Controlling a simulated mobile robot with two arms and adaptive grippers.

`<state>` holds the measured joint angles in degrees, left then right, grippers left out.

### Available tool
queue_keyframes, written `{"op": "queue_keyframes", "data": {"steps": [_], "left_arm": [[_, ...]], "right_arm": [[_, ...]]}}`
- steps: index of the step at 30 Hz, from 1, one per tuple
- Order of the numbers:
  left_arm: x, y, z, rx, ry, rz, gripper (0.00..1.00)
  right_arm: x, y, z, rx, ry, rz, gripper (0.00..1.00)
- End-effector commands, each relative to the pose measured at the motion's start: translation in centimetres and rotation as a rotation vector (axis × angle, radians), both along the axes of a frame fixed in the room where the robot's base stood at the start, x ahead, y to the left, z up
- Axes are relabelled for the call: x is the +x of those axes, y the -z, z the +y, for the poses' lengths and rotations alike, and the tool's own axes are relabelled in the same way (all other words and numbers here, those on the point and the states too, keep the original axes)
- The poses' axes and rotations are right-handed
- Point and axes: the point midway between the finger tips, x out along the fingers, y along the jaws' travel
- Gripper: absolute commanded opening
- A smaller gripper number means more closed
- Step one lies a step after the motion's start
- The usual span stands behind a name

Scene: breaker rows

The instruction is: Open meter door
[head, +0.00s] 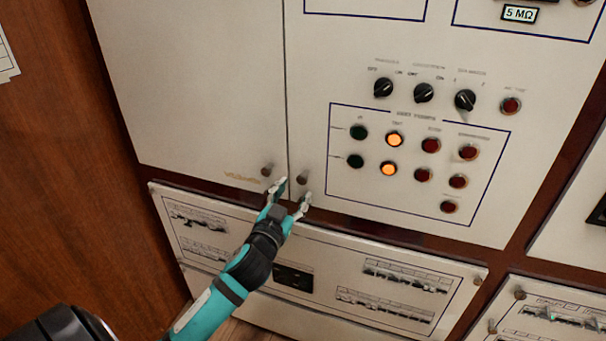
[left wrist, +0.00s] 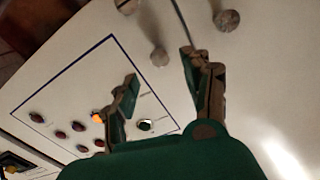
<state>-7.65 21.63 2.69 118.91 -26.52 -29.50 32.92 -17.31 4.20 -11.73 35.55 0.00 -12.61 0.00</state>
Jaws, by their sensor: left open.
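My left gripper (head: 290,196) is open and empty at the lower edge of the cabinet. Its fingertips are just below the round knob (head: 303,178) of the right panel (head: 330,60), which carries switches and lights. In the left wrist view this knob (left wrist: 160,57) shows beyond the gap between the open fingers (left wrist: 160,72). The plain left door (head: 190,80) has its own knob (head: 267,170), just left of the seam. Both doors look closed. No readable label shows which is the meter door. My right gripper is not in view.
The right panel has black rotary knobs (head: 423,93), red buttons (head: 431,146) and lit orange lights (head: 394,139). A lower breaker panel (head: 330,258) lies beneath the doors. A brown wooden wall (head: 60,150) is at the left.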

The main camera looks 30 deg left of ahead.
Motion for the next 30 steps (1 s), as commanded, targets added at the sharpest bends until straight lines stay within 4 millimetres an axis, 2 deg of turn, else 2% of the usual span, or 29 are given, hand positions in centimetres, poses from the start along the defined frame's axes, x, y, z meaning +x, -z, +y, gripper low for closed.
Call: {"op": "queue_keyframes", "data": {"steps": [3, 10, 15, 23, 30], "left_arm": [[2.6, -0.3, 0.7, 0.002, -0.002, 0.000, 0.49], [5.9, -0.1, 1.4, 0.000, -0.001, 0.001, 0.49], [6.9, 0.0, 1.6, 0.001, 0.000, 0.000, 0.49], [7.0, 0.1, 1.7, 0.001, 0.000, 0.001, 0.49], [7.0, 0.1, 1.7, 0.000, 0.000, 0.001, 0.21]], "right_arm": [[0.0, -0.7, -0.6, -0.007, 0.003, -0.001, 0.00], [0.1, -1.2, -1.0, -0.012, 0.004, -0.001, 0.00], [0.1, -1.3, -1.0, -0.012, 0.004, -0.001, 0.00], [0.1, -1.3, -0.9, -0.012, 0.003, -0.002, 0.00], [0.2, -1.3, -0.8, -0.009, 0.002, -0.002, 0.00]]}}
